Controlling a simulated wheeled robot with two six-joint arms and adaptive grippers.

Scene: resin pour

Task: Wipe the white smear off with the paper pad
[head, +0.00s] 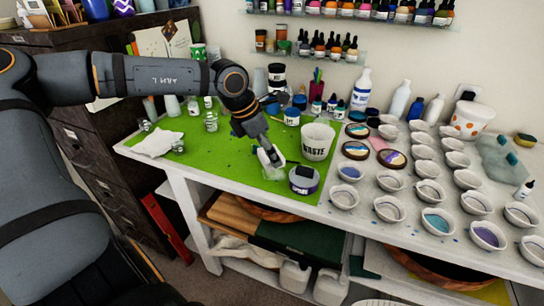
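My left gripper (266,148) reaches down over the green mat (230,165), left of the waste cup. A small white piece, which looks like the paper pad (265,158), shows at its fingertips, and the fingers appear closed on it. A pale, whitish patch, which looks like the smear (273,174), lies on the mat just below the fingertips. The gripper partly hides the pad and smear, and I cannot tell whether the pad touches the mat. My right gripper is not in view.
The white waste cup (317,141) and a dark-labelled tub (304,180) stand close right of the gripper. A crumpled white cloth (157,143) and small glass jars lie at the mat's left. Several small bowls (390,180) crowd the right side.

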